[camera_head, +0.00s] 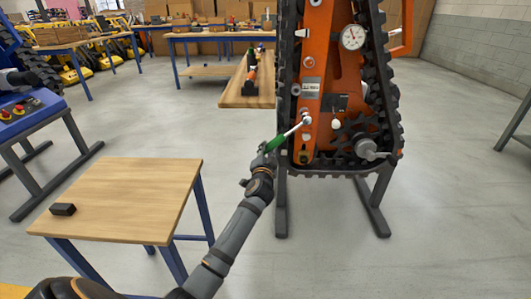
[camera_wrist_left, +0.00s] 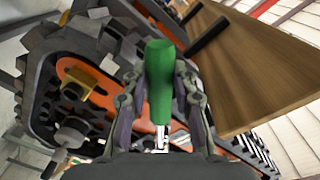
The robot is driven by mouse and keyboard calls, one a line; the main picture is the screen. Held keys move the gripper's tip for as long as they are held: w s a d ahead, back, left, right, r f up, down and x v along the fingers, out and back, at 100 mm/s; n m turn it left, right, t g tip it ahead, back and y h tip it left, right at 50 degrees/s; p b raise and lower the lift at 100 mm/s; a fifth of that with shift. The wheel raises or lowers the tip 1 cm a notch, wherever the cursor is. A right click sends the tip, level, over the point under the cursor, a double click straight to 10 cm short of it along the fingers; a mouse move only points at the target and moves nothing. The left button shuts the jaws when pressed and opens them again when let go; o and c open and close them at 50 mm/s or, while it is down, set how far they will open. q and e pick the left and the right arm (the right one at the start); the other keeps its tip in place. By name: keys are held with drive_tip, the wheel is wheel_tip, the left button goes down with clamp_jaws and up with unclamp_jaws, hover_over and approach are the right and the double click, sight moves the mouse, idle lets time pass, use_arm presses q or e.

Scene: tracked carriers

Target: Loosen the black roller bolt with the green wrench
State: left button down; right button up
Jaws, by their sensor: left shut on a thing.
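The green wrench has a green handle (camera_head: 276,143) and a bright metal shaft that reaches up and right to the orange side plate of the tracked carrier (camera_head: 318,60). My left gripper (camera_head: 264,155) is shut on the green handle, which also shows upright between the fingers in the left wrist view (camera_wrist_left: 160,80). The wrench's metal end (camera_head: 305,121) is at a round fitting low on the orange plate; I cannot tell if it touches or fits over it. I cannot pick out the black roller bolt for certain. My right gripper is not in view.
The carrier's black track (camera_head: 287,75) stands close beside my left gripper on a grey stand (camera_head: 376,215). A wooden table (camera_head: 130,185) with a small black block (camera_head: 62,209) is at the left. Another wooden bench (camera_head: 245,98) lies behind.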

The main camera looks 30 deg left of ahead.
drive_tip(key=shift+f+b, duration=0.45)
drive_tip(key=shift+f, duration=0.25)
use_arm(q)
drive_tip(key=shift+w+d+f+n, duration=0.2)
drive_tip(key=shift+d+f+n, duration=0.1)
drive_tip(key=shift+d+f, duration=0.05)
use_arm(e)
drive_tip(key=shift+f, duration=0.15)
use_arm(q)
drive_tip(key=shift+r, duration=0.1)
use_arm(e)
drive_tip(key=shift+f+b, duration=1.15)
drive_tip(key=shift+b, duration=0.15)
use_arm(q)
drive_tip(key=shift+w+d+f+n, duration=0.3)
drive_tip(key=shift+d+f+n, duration=0.25)
drive_tip(key=shift+f+n, duration=0.05)
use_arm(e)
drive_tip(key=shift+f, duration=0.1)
use_arm(q)
drive_tip(key=shift+f, duration=0.1)
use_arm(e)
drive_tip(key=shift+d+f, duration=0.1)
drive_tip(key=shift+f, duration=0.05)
